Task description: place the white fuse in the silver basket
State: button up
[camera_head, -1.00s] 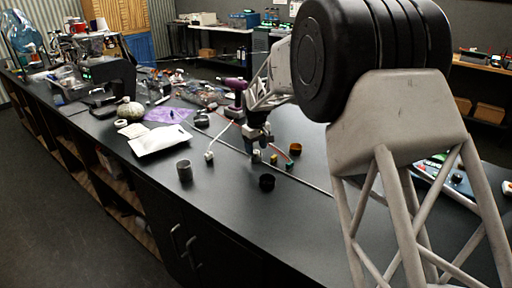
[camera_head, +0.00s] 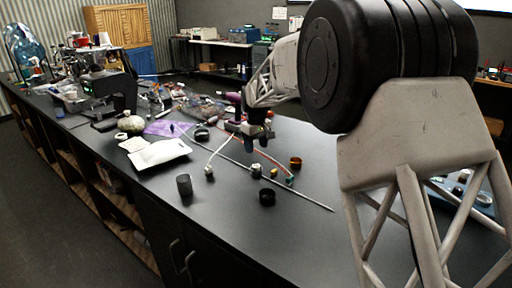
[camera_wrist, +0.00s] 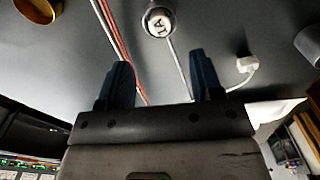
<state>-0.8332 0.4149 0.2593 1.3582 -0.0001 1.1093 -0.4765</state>
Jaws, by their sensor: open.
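The white fuse (camera_wrist: 158,20) stands on the dark bench with its round top marked "1A" facing the wrist camera. It is small in the head view (camera_head: 257,170). My gripper (camera_wrist: 161,65) is open and empty, its two blue fingers apart. The fuse lies beyond the fingertips, near the top edge of the wrist view. In the head view my gripper (camera_head: 258,140) hangs above the bench, just behind the fuse. The silver basket appears to be the grey cup (camera_head: 184,185) to the left of the fuse. It is partly cut off in the wrist view (camera_wrist: 310,44).
A black cup (camera_head: 267,197) and a gold cup (camera_head: 295,162) stand near the fuse. A white plug (camera_head: 209,170) on a cable lies between the fuse and the grey cup. A thin rod and a red-and-white wire cross the bench. Clear bench lies in front.

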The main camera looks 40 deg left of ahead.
dwell(0.6)
jog(key=d+r+m, duration=0.2)
jog(key=d+r, duration=0.2)
jog(key=d, duration=0.7)
jog(key=d+r+m, duration=0.1)
jog(key=d+r, duration=0.3)
jog(key=d, duration=0.6)
jog(key=d+r+m, duration=0.2)
jog(key=d+r, duration=0.2)
jog(key=d, duration=0.7)
jog(key=s+d+r+m+t, duration=0.15)
jog(key=s+d, duration=0.35)
jog(key=d, duration=0.5)
jog(key=s+d+r+m, duration=0.25)
jog(key=s+d, duration=0.35)
jog(key=d, duration=0.4)
jog(key=s+d+f+m, duration=0.3)
jog(key=s+d, duration=0.7)
jog(key=s, duration=0.2)
jog(key=s+d+f+m+t, duration=0.1)
jog(key=s+d+f+m, duration=0.2)
jog(key=s+d, duration=0.7)
jog(key=shift+s+f, duration=0.8)
jog(key=shift+s, duration=0.45)
